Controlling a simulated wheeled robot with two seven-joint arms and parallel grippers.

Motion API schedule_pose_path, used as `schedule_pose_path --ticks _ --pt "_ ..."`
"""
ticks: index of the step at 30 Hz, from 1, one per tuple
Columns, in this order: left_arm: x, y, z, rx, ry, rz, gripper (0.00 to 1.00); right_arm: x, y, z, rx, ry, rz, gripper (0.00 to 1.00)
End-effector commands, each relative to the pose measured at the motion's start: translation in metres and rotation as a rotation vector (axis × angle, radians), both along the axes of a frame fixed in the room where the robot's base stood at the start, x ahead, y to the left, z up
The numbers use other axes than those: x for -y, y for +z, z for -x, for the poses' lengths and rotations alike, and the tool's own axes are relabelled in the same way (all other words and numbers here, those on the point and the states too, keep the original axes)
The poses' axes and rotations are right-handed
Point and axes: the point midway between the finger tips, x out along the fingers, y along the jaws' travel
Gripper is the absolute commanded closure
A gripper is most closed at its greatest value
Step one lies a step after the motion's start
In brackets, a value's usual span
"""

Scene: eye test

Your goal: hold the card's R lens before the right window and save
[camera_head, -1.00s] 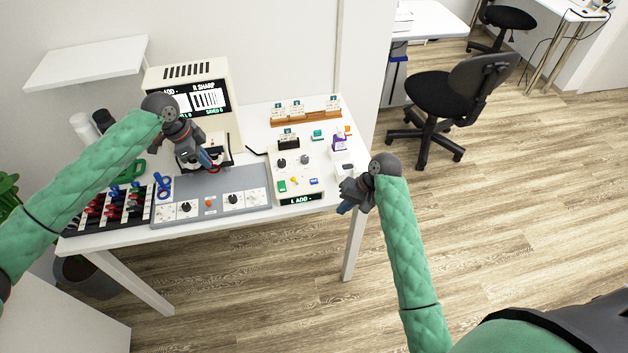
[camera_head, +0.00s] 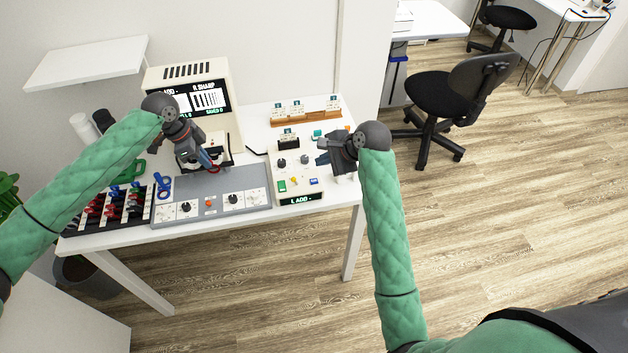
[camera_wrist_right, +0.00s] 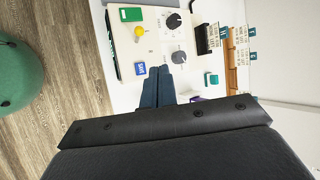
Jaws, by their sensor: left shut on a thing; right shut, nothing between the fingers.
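My left gripper (camera_head: 207,160) is shut on a lens with a red ring (camera_head: 214,169). It holds the lens in front of the cream tester (camera_head: 228,125); its windows are hidden behind the gripper. The tester's screen (camera_head: 204,98) reads "R SHARP" at upper right. My right gripper (camera_head: 322,152) is shut and empty above the cream console (camera_head: 299,160). Its blue fingertips (camera_wrist_right: 158,85) show in the right wrist view, near a grey knob and the blue SAVE button (camera_wrist_right: 140,68). The button also shows in the head view (camera_head: 314,181). A card (camera_head: 288,132) stands in a black holder; its text is too small.
A black rack (camera_head: 110,208) of red and blue lenses is at the left, beside blue-ringed lenses (camera_head: 164,187). A grey panel (camera_head: 215,183) with dials lies in front of the tester. More cards stand in a wooden rack (camera_head: 305,117) at the back.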

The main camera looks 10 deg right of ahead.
Motion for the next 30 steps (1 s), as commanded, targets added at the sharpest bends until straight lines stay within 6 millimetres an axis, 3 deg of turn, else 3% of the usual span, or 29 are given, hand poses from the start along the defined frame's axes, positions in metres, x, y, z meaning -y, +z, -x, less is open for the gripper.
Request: schedule_pose_path --ticks 6,12,23,30 --pt "0.0 0.0 0.0 0.0 0.0 0.0 1.0 -0.011 0.021 -0.007 -0.023 -0.152 -0.115 1.0" --pt "0.0 0.0 0.0 0.0 0.0 0.0 1.0 -0.013 0.026 -0.009 -0.032 -0.196 -0.15 1.0" --pt "0.0 0.0 0.0 0.0 0.0 0.0 1.0 -0.013 0.025 -0.009 -0.033 -0.196 -0.15 1.0" --pt "0.0 0.0 0.0 0.0 0.0 0.0 1.0 -0.013 0.007 -0.008 -0.034 -0.196 -0.15 1.0"
